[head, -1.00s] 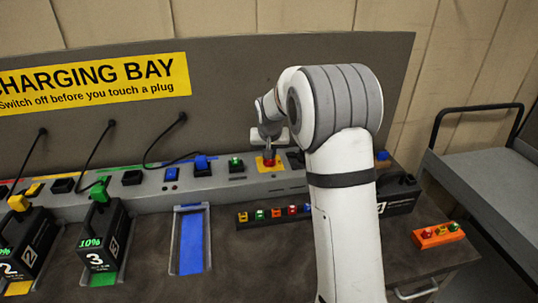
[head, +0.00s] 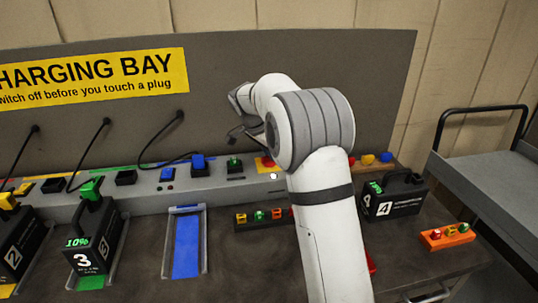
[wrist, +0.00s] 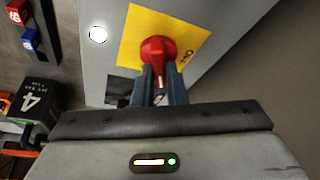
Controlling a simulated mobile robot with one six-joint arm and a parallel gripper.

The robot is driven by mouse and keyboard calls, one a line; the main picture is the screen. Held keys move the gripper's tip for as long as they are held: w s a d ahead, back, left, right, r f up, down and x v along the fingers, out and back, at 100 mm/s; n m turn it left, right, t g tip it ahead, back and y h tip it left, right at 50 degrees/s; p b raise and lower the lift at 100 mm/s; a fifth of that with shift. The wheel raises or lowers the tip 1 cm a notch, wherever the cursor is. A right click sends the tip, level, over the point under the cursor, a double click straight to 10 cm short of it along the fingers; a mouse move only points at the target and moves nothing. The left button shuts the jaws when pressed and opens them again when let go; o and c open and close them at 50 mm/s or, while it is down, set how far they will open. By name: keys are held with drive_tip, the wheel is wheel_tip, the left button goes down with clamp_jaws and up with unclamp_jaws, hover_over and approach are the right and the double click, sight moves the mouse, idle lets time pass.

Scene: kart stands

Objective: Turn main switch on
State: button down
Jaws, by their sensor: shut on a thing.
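The main switch is a red rotary knob (wrist: 158,50) on a yellow plate (wrist: 195,32), with partly readable lettering beside it. In the wrist view, the fingers of my gripper (wrist: 161,86) are closed around the knob's near part. A bright white round lamp (wrist: 97,34) shows on the grey panel beside the plate. In the head view, the red knob (head: 266,163) is partly visible just left of my arm, and the white lamp (head: 273,176) shows below it. My arm hides most of the gripper there.
Battery 3 (head: 92,245) stands on the left and battery 4 (head: 395,198) on the right of the bench. An empty blue slot (head: 187,245) lies between. A grey cart (head: 490,165) stands at right.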

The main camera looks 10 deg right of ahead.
sight(260, 165)
drive_tip(key=m+g+p, duration=0.1)
drive_tip(key=m+g, duration=0.1)
drive_tip(key=m, duration=0.3)
idle(0.6)
drive_tip(key=c, duration=1.5)
unclamp_jaws()
drive_tip(key=shift+o, duration=0.2)
drive_tip(key=v, duration=0.7)
drive_tip(key=shift+a+r, duration=0.3)
drive_tip(key=shift+r, duration=0.05)
